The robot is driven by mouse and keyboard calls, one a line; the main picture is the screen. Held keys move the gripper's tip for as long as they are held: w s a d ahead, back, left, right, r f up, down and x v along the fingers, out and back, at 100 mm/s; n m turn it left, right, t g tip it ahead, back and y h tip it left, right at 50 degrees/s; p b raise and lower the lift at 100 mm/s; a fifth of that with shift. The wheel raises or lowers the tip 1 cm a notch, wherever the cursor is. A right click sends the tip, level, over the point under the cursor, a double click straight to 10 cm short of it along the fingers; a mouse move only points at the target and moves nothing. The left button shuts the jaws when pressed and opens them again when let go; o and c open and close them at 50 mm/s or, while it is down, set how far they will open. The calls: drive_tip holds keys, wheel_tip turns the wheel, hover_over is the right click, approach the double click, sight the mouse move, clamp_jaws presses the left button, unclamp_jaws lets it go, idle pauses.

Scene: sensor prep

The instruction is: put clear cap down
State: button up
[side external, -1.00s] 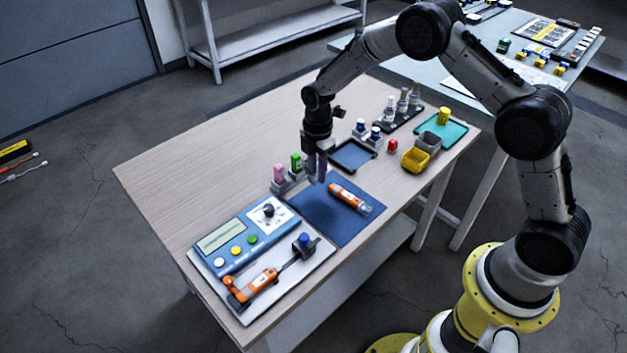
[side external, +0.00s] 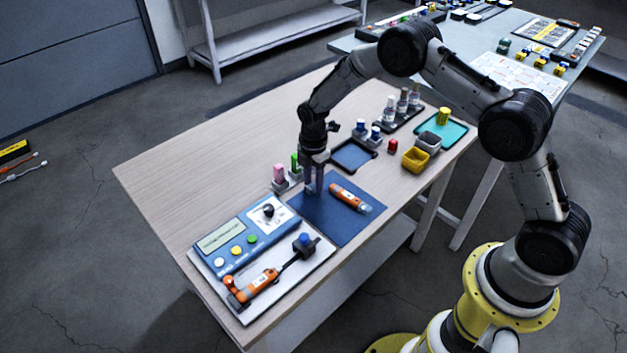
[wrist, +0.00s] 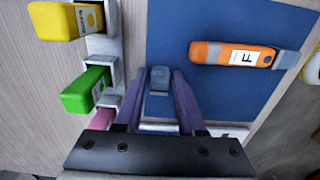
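The clear cap (wrist: 160,80) looks grey-blue in the wrist view. It sits between the tips of my gripper (wrist: 161,88), whose two purple fingers appear closed against its sides. In the side view my gripper (side external: 314,190) points down, low over the left back part of the blue mat (side external: 338,227). The cap cannot be made out there, and whether it touches the mat is unclear. An orange sensor (side external: 348,197) with a white label lies on the mat, right of my gripper. It also shows in the wrist view (wrist: 220,53).
A rack with a pink (side external: 279,173) and a green block (side external: 296,161) stands close left of my gripper. A blue meter (side external: 238,237) lies front left. A dark blue tray (side external: 353,155), a red cap (side external: 393,145) and a yellow bin (side external: 415,159) are behind right.

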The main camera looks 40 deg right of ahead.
drive_tip(key=shift+o, duration=1)
drive_tip(key=shift+r, duration=0.1)
wheel_tip(320, 180, up, 12)
drive_tip(key=shift+r, duration=0.15)
wheel_tip(320, 180, up, 11)
drive_tip(key=m+t, duration=0.1)
drive_tip(key=m, duration=0.3)
hover_over(313, 184)
drive_tip(key=s, duration=0.6)
drive_tip(key=s+r+m+t, duration=0.2)
drive_tip(key=s+r+m, duration=0.3)
drive_tip(key=s+r, duration=0.4)
drive_tip(key=s+d+m+t, duration=0.1)
drive_tip(key=s+m, duration=0.8)
drive_tip(key=s, duration=1)
drive_tip(key=shift+d+f+t, duration=0.15)
drive_tip(key=shift+f+t, duration=0.3)
drive_tip(key=shift+t, duration=0.35)
